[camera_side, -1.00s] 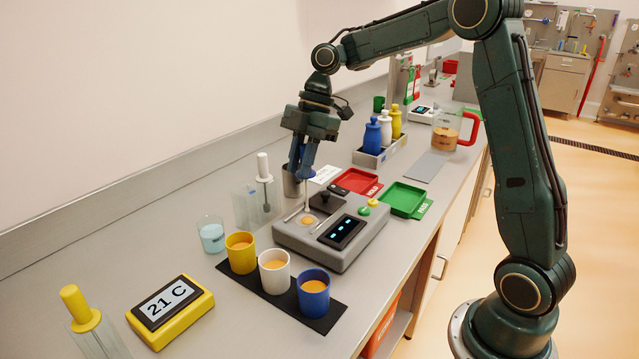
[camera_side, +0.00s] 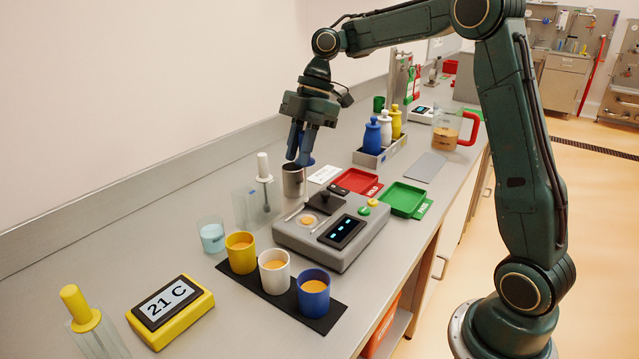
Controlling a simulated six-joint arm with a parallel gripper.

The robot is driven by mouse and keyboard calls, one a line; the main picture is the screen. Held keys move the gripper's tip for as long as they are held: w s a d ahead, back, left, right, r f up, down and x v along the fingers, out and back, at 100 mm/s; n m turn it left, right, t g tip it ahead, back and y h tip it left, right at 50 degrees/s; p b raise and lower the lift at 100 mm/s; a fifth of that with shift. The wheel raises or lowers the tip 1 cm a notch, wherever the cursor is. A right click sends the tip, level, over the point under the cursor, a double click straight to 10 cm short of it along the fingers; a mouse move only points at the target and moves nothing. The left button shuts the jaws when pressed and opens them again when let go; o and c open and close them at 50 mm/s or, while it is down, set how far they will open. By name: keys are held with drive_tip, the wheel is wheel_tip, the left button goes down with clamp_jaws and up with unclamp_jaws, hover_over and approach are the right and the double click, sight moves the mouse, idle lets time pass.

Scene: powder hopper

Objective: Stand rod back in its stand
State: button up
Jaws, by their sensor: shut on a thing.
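My gripper (camera_side: 299,158) points down right over the mouth of a grey metal cup (camera_side: 292,184), which looks like the stand. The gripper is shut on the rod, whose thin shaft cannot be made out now. It is hidden by the fingers or by the cup wall, and I cannot tell how deep it sits. The cup stands upright on the bench, behind the grey tester (camera_side: 345,248) and right of a clear holder with a white-handled paddle (camera_side: 263,180).
Yellow (camera_side: 241,262), white (camera_side: 275,283) and blue (camera_side: 313,302) cups of orange powder stand on a dark mat in front. A glass of pale liquid (camera_side: 211,238) is at left. Red (camera_side: 357,182) and green (camera_side: 404,200) trays lie to the right.

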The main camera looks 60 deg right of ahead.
drive_tip(key=w+a+r+m+t+h, duration=0.1)
drive_tip(key=w+m, duration=0.5)
drive_tip(key=w, duration=0.1)
drive_tip(key=w+a+r+m+t+h, duration=0.1)
drive_tip(key=w+a+r+m+t, duration=0.1)
drive_tip(key=w+m, duration=0.3)
drive_tip(key=shift+w+a+r+m+t+h, duration=0.3)
drive_tip(key=shift+w+m+h, duration=0.1)
drive_tip(key=shift+w, duration=1.15)
drive_tip(key=shift+f, duration=0.15)
drive_tip(key=shift+f, duration=5.85)
